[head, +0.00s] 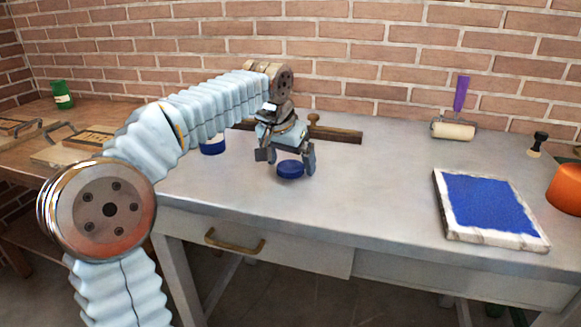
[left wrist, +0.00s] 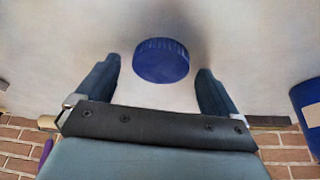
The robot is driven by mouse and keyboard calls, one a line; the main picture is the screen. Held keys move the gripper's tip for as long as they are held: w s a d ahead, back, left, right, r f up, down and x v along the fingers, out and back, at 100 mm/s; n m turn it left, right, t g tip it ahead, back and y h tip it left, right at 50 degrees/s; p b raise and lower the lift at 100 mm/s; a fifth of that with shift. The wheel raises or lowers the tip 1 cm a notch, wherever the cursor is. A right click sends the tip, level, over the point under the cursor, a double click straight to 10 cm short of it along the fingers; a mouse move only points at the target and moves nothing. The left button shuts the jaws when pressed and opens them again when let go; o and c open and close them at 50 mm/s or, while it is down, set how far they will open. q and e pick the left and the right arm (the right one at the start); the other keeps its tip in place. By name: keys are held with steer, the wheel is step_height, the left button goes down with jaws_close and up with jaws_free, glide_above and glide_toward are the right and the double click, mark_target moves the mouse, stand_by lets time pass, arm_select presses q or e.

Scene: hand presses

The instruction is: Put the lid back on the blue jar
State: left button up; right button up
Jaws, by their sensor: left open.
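A round blue lid (head: 291,171) with a ridged rim lies flat on the grey table. It also shows in the left wrist view (left wrist: 160,62). My left gripper (head: 285,157) is just above it, pointing down, open and empty, with its fingers on either side of the lid. A jar with a blue band (head: 213,147) stands on the table to the left of the lid. My left arm hides its top in the head view. A blue part of what looks like this jar (left wrist: 308,108) shows at the right edge of the left wrist view. My right gripper is not in view.
A wooden bar (head: 340,135) lies behind the gripper. To the right are a slab with a blue surface (head: 490,205), a roller with a purple handle (head: 454,130), a black-knobbed tool (head: 539,142) and an orange bowl (head: 566,189). A green jar (head: 62,97) stands far left. Mid-table is clear.

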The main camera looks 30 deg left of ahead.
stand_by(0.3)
arm_select(q)
steer(key=c, duration=1.1)
steer(key=shift+r, duration=0.55)
steer(key=s+d+r, duration=0.4)
steer(key=s+r, duration=0.7)
steer(key=s, duration=0.2)
steer(key=shift+s+r+b, duration=0.2)
steer(key=shift+r+b, duration=0.15)
steer(key=shift+r, duration=0.05)
